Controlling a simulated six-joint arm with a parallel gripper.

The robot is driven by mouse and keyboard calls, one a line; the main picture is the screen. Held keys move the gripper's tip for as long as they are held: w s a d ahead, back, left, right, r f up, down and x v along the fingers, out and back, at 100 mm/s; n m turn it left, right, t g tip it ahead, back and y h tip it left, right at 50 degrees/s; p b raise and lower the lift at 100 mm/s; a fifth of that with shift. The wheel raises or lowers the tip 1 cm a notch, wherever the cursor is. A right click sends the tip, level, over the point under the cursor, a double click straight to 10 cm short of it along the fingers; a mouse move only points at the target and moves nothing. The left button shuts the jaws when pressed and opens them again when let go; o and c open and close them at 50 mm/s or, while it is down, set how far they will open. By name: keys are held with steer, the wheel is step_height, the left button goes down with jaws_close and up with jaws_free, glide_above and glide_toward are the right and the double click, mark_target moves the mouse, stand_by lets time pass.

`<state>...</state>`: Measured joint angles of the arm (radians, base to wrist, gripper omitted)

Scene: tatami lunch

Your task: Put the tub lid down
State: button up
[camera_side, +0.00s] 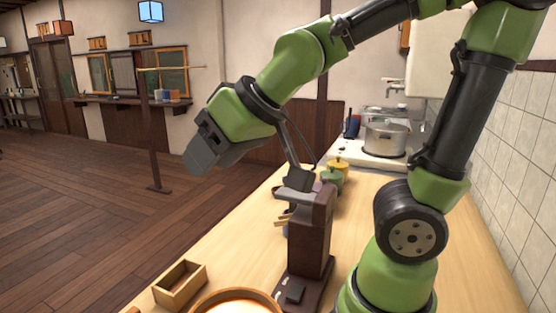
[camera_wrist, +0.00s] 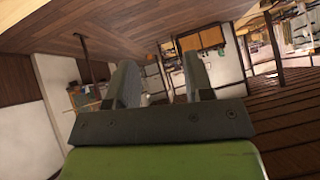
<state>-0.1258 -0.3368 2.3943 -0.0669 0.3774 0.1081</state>
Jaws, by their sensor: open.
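A round wooden tub (camera_side: 237,294) stands at the bottom edge of the side view and is cut off by the frame. Its rim is tan and its inside or top is pale; I cannot tell whether that is a lid. No separate tub lid can be made out. My gripper (camera_side: 197,160) is raised high to the left of the counter, well above and away from the tub. In the wrist view my gripper (camera_wrist: 161,80) has its two grey fingers apart, with nothing between them.
A dark brown stand-like device (camera_side: 311,235) rises from the counter (camera_side: 235,250) near the tub. A small open wooden box (camera_side: 180,283) sits left of the tub. Green (camera_side: 331,178) and yellow (camera_side: 341,162) lidded pots and a metal pot (camera_side: 385,138) stand farther back.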

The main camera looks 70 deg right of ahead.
steer(key=s+m+g, duration=0.1)
steer(key=s+m, duration=0.1)
steer(key=s, duration=0.7)
steer(key=shift+s+d+r+m+y, duration=0.15)
steer(key=shift+s+d+m+y, duration=0.1)
steer(key=shift+s+m+y, duration=0.15)
